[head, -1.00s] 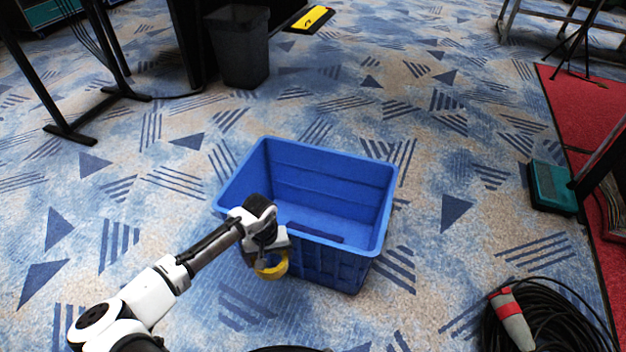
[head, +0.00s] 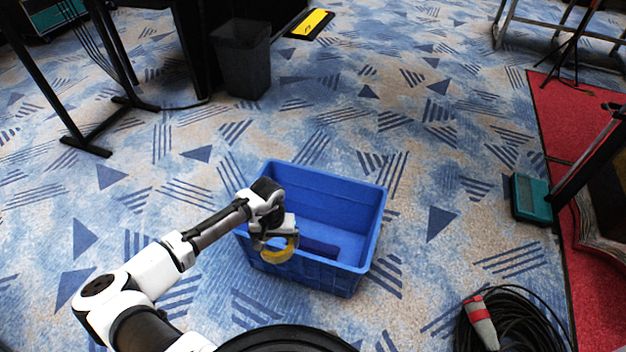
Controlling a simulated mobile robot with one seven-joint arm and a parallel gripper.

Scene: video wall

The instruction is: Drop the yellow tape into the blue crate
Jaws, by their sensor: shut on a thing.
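The blue crate (head: 345,185) stands open on the carpet in the middle of the head view. My gripper (head: 276,240) is at the crate's near left side and appears in front of or over its near rim. It is shut on the yellow tape (head: 281,252), a ring that hangs below the fingers. The tape overlaps the crate's near wall in the picture; I cannot tell whether it is over the opening or just outside. My gripper and arm hide part of the crate's left rim.
A coiled black cable (head: 515,322) with a red and grey connector lies at the lower right. A teal box-like base (head: 531,198) sits by the red carpet (head: 565,130). A dark bin (head: 243,62) and black table legs stand at the back left. Carpet around the crate is clear.

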